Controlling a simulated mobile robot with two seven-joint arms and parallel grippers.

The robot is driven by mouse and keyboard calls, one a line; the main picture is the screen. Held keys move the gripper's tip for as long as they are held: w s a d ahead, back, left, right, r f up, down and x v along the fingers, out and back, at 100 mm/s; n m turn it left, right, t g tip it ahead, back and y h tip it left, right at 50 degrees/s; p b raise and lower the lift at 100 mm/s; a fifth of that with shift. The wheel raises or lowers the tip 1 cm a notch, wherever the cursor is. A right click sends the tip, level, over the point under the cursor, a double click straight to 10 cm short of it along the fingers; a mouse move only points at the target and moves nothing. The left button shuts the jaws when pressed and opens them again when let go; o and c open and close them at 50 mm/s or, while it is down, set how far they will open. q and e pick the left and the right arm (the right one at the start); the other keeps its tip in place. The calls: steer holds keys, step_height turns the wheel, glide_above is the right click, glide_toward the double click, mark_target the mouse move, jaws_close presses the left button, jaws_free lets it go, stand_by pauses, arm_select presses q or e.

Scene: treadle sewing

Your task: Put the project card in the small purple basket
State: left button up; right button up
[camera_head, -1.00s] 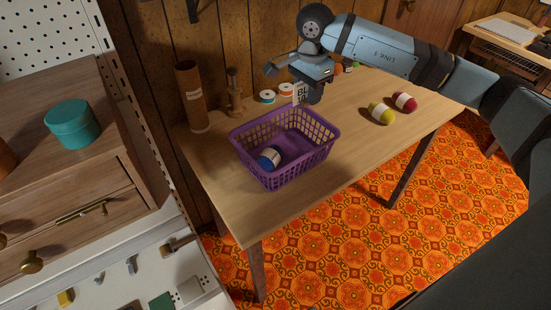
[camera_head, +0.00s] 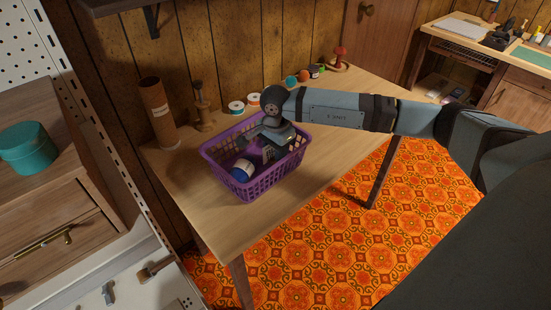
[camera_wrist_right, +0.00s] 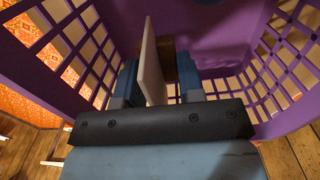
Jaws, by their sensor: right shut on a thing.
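The small purple basket (camera_head: 281,175) stands on the wooden table, and its lattice walls surround my gripper in the right wrist view (camera_wrist_right: 215,22). My right gripper (camera_head: 268,151) reaches down inside the basket. It is shut on the project card (camera_wrist_right: 151,66), a thin pale card standing on edge between the fingers in the right wrist view. The card cannot be made out clearly in the head view. My left gripper is not in view.
A brown cardboard tube (camera_head: 158,112) and a wooden spindle (camera_head: 202,108) stand behind the basket, with thread spools (camera_head: 237,107) beside them. Small coloured items line the table's back edge. The front of the table (camera_head: 222,221) is clear.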

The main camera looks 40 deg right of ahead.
steer(key=shift+f, duration=1.55)
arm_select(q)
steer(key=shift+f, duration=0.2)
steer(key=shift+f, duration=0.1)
arm_select(e)
steer(key=shift+f+b, duration=0.25)
steer(key=shift+b, duration=0.1)
steer(key=o, duration=0.9)
steer(key=shift+r, duration=0.1)
steer(key=shift+r+p, duration=0.3)
steer(key=shift+r, duration=0.1)
step_height(320, 180, up, 12)
steer(key=shift+f+p, duration=0.2)
steer(key=shift+p, duration=0.35)
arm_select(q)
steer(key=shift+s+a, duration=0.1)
